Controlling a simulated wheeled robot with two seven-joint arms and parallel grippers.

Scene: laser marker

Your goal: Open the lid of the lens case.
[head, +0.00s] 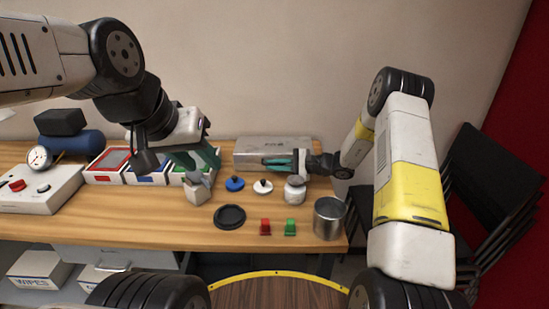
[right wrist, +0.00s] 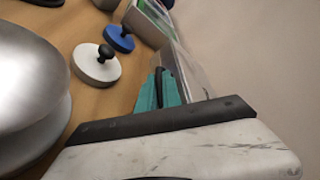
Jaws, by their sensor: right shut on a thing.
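The lens case, a long grey box (head: 246,146), lies at the back of the table against the wall. In the right wrist view its pale side (right wrist: 193,70) runs beyond my fingers. My right gripper (head: 280,162) reaches in from the right at the case's front. Its teal fingers (right wrist: 160,90) are shut on a small dark part at the case, apparently the lid's handle; the fingers hide most of it. The lid looks closed, though my gripper covers part of it.
A black round lid (head: 229,217), red block (head: 265,227) and green block (head: 290,227) lie in front.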

